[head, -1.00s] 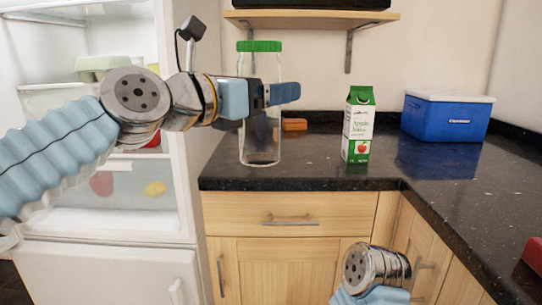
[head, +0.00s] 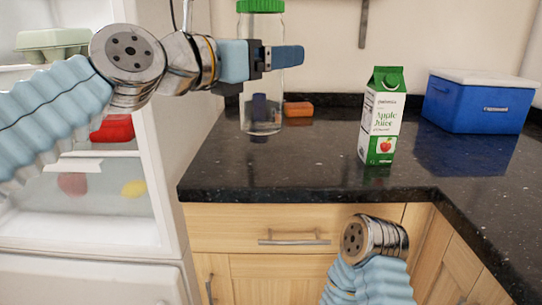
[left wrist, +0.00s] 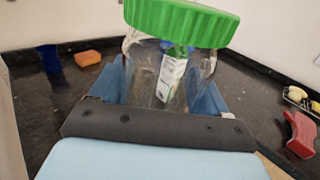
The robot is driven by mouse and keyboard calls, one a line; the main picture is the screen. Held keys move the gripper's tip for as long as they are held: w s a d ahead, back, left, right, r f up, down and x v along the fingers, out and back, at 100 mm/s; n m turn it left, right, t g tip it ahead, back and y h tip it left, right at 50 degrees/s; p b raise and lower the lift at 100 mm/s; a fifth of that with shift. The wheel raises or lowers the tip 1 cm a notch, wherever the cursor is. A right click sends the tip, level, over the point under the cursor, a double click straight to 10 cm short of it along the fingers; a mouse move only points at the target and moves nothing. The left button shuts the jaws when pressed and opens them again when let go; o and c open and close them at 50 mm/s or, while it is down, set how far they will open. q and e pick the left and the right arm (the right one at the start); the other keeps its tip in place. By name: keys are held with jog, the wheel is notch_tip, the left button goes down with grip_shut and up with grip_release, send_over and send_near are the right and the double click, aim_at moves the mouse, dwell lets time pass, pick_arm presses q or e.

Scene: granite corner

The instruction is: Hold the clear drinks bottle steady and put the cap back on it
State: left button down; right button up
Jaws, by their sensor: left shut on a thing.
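The clear drinks bottle (head: 262,90) is upright in the head view, in front of the dark counter. A green cap (head: 260,6) is on top of its mouth, partly cut by the top edge. The cap (left wrist: 182,18) and bottle (left wrist: 150,75) also show in the left wrist view. I cannot tell whether the cap is screwed down. My left gripper (head: 276,58) is shut on the upper part of the bottle, with a finger on each side (left wrist: 160,90). I cannot tell whether the base touches the counter. My right gripper is out of view.
A green-and-white juice carton (head: 382,125) stands right of the bottle, and a blue cooler (head: 470,104) is farther right. An orange block (head: 299,109) and a dark blue thing (head: 259,107) are behind the bottle. The open fridge (head: 85,215) is left. The counter's front middle is clear.

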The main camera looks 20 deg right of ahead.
pick_arm(q)
jog(key=w+d+f, duration=0.4)
jog(key=w+f, duration=0.5)
jog(key=w, duration=0.3)
jog(key=shift+d, duration=0.4)
jog(key=shift+w, duration=0.1)
jog(key=f, duration=0.3)
jog(key=shift+w+d+f, duration=0.15)
jog(key=shift+w+f, duration=0.2)
jog(key=shift+f, duration=0.05)
